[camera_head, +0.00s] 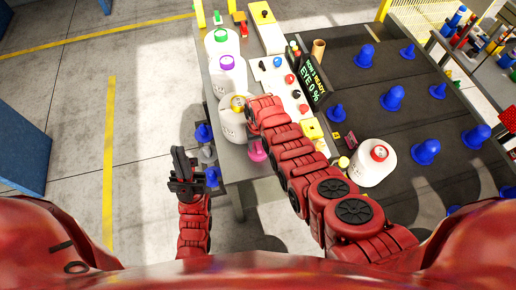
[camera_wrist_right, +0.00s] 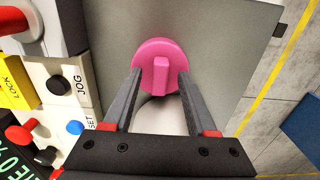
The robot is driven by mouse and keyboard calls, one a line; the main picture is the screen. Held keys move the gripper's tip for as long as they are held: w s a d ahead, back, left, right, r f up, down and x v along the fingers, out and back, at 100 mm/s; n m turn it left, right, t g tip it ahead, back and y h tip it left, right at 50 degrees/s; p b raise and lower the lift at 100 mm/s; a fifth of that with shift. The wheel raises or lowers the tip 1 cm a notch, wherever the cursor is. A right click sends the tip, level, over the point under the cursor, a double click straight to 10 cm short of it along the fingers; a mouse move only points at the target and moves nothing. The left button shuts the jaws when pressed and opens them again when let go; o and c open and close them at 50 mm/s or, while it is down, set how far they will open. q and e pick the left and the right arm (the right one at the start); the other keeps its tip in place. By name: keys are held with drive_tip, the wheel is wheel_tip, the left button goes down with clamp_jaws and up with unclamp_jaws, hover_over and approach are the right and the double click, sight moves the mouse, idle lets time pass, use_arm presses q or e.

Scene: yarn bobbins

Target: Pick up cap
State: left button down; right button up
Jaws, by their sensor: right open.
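The pink cap (camera_head: 257,151) is at the near end of the grey table, close to its edge. In the right wrist view the pink cap (camera_wrist_right: 178,52) is a round disc with a raised bar, seen just beyond the fingertips. My right gripper (camera_wrist_right: 158,75) is open, its two fingers apart on either side of the bar, with nothing held. In the head view its fingers are mostly hidden by my right arm. My left gripper (camera_head: 184,168) hangs over the floor left of the table; its jaw gap is unclear.

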sight(258, 146)
clamp_jaws()
drive_tip(key=shift+r, duration=0.15)
idle(0.5)
drive_tip(key=shift+w+r+b, duration=0.1)
drive_tip(key=shift+r+b, duration=0.2)
drive_tip(key=shift+r, duration=0.5)
drive_tip(key=shift+r+b, duration=0.6)
drive_tip(key=shift+b, duration=0.1)
drive_tip(key=s+r+p, duration=0.2)
drive_tip(key=s+p, duration=0.2)
drive_tip(key=s, duration=1.2)
